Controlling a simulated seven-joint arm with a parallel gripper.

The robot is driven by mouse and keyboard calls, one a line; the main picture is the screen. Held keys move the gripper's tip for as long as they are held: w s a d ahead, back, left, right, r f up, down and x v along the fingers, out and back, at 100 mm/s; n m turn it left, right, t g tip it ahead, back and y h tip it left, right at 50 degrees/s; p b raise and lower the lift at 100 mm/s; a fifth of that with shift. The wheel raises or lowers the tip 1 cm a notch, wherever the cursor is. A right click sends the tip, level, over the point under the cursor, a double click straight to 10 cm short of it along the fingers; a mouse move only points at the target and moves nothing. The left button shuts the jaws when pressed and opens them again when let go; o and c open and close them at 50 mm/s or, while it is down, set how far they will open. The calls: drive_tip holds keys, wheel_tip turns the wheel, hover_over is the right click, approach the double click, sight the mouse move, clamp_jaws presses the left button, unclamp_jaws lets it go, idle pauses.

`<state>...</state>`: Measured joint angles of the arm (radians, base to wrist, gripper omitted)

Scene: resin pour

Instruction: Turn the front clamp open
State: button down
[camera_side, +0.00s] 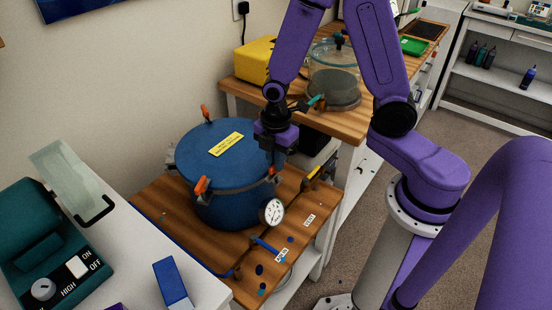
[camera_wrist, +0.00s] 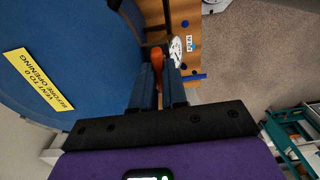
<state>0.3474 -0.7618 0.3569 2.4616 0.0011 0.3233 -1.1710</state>
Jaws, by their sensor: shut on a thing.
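A blue pressure pot (camera_side: 212,215) stands on a small wooden table in the side view, its lid (camera_side: 195,148) in place. The lid has a yellow label reading "vent to 0 before opening". Orange clamp handles show at the pot's rear (camera_side: 206,112) and left front (camera_side: 200,187). My gripper (camera_side: 275,160) points down at the rim's right side. In the wrist view, its fingers (camera_wrist: 158,75) are shut on an orange clamp handle (camera_wrist: 157,56). In the side view the fingers mostly hide this handle, so its exact turn is unclear.
A pressure gauge (camera_side: 272,212) sits on the pot just below the held clamp. A blue-handled valve and hose (camera_side: 265,246) lie in front. A glass chamber (camera_side: 334,80) and yellow box (camera_side: 256,60) stand on the bench behind. A teal hotplate (camera_side: 45,255) is at left.

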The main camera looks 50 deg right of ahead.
drive_tip(key=c, duration=1.2)
unclamp_jaws()
drive_tip(key=shift+o, duration=0.2)
wheel_tip(320, 180, up, 18)
drive_tip(key=shift+f, duration=0.25)
drive_tip(key=s+f+m, duration=0.2)
drive_tip(key=s, duration=0.7)
drive_tip(key=s+f+m, duration=0.2)
drive_tip(key=s+m, duration=0.1)
drive_tip(key=s, duration=0.6)
drive_tip(key=shift+a+f+m, duration=0.15)
drive_tip(key=shift+m, duration=0.15)
